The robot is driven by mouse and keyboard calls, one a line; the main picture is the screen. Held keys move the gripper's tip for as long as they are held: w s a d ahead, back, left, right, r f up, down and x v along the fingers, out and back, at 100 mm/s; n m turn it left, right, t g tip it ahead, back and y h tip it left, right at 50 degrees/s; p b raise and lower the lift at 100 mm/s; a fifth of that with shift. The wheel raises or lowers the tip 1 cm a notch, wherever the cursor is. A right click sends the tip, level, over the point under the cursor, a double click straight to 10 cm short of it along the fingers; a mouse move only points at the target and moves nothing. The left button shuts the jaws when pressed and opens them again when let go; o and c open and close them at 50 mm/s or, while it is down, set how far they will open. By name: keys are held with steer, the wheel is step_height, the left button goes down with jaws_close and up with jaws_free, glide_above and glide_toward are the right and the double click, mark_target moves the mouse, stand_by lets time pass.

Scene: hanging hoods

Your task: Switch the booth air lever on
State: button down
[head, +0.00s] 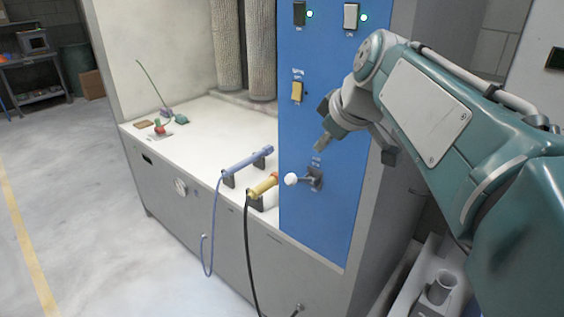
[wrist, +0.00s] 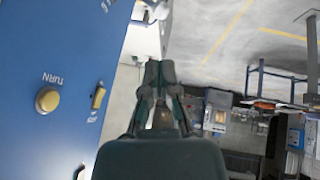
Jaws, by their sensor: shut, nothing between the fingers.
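A lever with a white ball knob (head: 291,179) is mounted low on the blue panel (head: 330,225). Its arm sticks out to the left from a dark base (head: 315,178); the small label above it is too small to read. My gripper (head: 320,145) is in front of the panel, above the lever base and apart from the knob. In the wrist view my gripper (wrist: 160,70) has its fingers together and nothing between them. I cannot make out the lever in the wrist view.
The wrist view shows a round yellow button (wrist: 47,99). A blue tool (head: 248,161) and a yellow tool (head: 262,186) rest in holders left of the lever.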

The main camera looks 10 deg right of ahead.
mark_target(293, 177)
steer(key=x, duration=1.4)
steer(key=shift+w+a, duration=0.1)
